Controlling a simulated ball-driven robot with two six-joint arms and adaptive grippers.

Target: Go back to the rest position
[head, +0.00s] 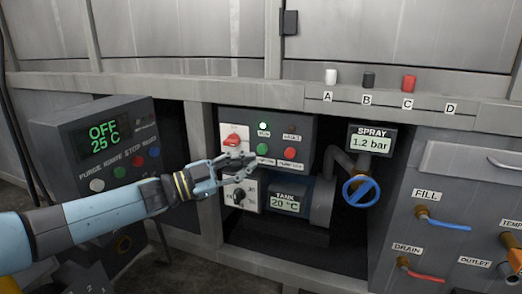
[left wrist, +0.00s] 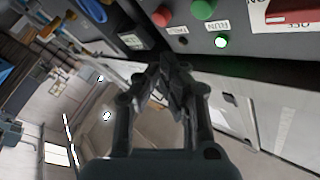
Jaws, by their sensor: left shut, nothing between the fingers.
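My left gripper (head: 238,166) reaches in from the left in the head view, in front of the grey control box (head: 301,128). Its fingers are shut with nothing between them, and the left wrist view (left wrist: 172,75) shows the fingertips together. In the head view the fingertips overlap the panel between the red switch (head: 232,140) above and a dark knob (head: 239,196) below. I cannot tell whether they touch it. My right gripper is out of view.
A panel (head: 104,143) reading OFF 25 C stands at left. A tank display (head: 285,203) reads 20 °C and a spray display (head: 371,140) reads 1.2 bar. A blue valve wheel (head: 361,191) is right of the tank. Fill (head: 443,221) and drain (head: 421,274) handles are at lower right.

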